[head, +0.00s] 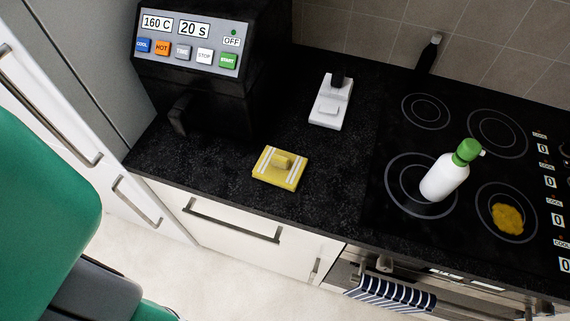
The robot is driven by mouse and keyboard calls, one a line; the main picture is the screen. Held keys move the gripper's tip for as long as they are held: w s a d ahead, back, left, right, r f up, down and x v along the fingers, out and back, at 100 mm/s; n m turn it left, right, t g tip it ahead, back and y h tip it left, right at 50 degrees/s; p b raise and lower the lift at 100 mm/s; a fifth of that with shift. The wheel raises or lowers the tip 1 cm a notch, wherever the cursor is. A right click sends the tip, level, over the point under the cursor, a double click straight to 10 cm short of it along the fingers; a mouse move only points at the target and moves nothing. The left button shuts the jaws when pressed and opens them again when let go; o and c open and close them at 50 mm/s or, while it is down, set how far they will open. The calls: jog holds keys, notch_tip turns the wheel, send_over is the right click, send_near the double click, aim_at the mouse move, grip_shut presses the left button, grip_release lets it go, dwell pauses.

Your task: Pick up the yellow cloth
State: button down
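The yellow cloth (268,178) lies flat on the black countertop, near its front edge and left of the hob. It has white stripes and a raised yellow bump in the middle. Nothing touches it. My gripper is not in view; only a green and grey part, which looks like my arm, shows at the left edge.
A black air fryer (225,112) stands behind left, with a white device (328,108) behind the cloth. A spray bottle (442,180) and yellow spill (507,219) are on the hob (385,135). A striped towel (392,291) hangs on the oven handle.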

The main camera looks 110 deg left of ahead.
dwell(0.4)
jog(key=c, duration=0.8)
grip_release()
